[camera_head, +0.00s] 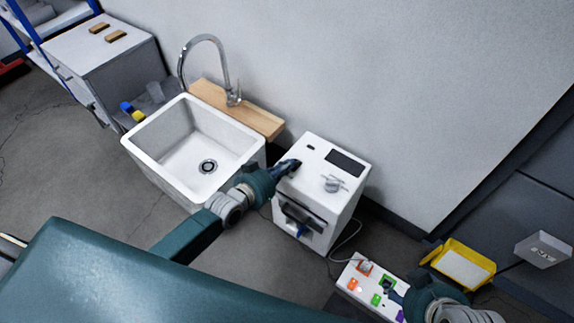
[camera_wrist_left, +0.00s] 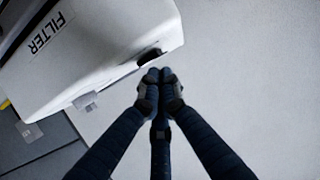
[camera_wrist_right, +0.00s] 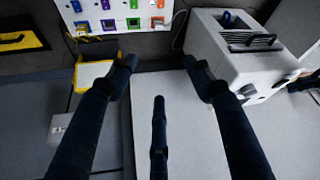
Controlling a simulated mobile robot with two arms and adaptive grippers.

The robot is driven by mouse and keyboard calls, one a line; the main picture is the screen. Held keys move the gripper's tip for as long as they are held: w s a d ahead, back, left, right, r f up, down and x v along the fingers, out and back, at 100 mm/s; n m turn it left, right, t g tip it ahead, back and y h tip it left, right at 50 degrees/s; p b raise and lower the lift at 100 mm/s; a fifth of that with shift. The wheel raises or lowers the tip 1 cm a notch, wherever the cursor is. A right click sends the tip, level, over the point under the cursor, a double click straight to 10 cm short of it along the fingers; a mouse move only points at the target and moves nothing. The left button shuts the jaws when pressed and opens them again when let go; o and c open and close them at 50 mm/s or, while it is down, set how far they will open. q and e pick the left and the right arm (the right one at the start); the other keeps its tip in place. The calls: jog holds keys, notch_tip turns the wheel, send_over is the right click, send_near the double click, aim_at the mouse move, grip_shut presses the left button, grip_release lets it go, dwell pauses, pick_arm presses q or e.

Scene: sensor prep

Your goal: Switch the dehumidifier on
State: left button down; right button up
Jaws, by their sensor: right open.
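The dehumidifier is a white box (camera_head: 330,205) standing by the wall in the head view, with a dark panel and a grey knob on top. In the left wrist view its white casing (camera_wrist_left: 105,50) carries a "FILTER" label. A small dark switch-like part (camera_wrist_left: 149,55) sits near its edge. My left gripper (camera_head: 292,166) is at the left side of the top; its fingertips (camera_wrist_left: 158,76) are together, right by the dark part. I cannot tell if they touch it. My right gripper (camera_head: 392,290) is over the socket strip; its fingers are spread and empty in the right wrist view (camera_wrist_right: 157,75).
A white socket strip (camera_head: 350,287) with coloured sockets lies right of the dehumidifier, joined by a cable. A yellow tray (camera_head: 438,256) and a grey box (camera_head: 543,249) are further right. A white sink (camera_head: 185,185) with a tap stands to the left.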

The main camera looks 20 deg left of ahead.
pick_arm(q)
jog(key=shift+s+f, duration=0.15)
jog(key=shift+f, duration=0.35)
jog(key=shift+f+b, duration=0.2)
jog(key=shift+b, duration=0.35)
jog(key=shift+r, duration=0.2)
pick_arm(e)
jog(key=w, duration=0.1)
jog(key=w+a+r+t, duration=0.1)
jog(key=w, duration=0.1)
jog(key=w+t, duration=0.1)
jog(key=shift+w+a+r, duration=0.15)
jog(key=shift+r, duration=0.15)
pick_arm(q)
jog(key=shift+r+p, duration=0.45)
jog(key=shift+p, duration=0.25)
jog(key=shift+r+p, duration=0.35)
pick_arm(e)
jog(key=s+d+f+g, duration=0.2)
jog(key=s+g, duration=0.1)
jog(key=s, duration=0.4)
jog(key=shift+s+d, duration=0.15)
jog(key=shift+s, duration=0.15)
